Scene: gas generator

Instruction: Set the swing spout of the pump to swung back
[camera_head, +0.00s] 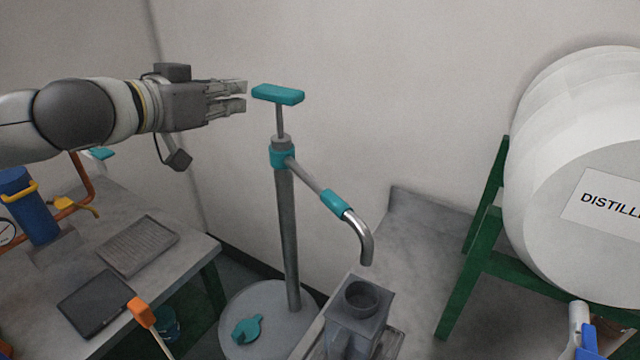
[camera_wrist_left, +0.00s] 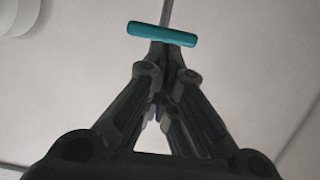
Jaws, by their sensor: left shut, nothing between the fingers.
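The pump is a grey upright pipe (camera_head: 288,230) with a teal T-handle (camera_head: 278,94) on a thin rod at its top. Its swing spout (camera_head: 335,201) runs from the teal collar (camera_head: 282,157) down to the right, with a teal sleeve and a bent metal end. The spout's open end hangs above the grey funnel-like box (camera_head: 360,299). My left gripper (camera_head: 244,97) is shut and empty, just left of the T-handle, at about its height. In the left wrist view the teal handle (camera_wrist_left: 162,34) shows beyond the closed fingertips; contact cannot be told. My right gripper is not in view.
A large white tank (camera_head: 560,150) on a green stand (camera_head: 480,250) is at the right. A grey bench (camera_head: 190,245) with trays and a blue cylinder (camera_head: 30,205) is at the left. A drum lid (camera_head: 240,300) with a teal cap lies below the pump. The wall behind is bare.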

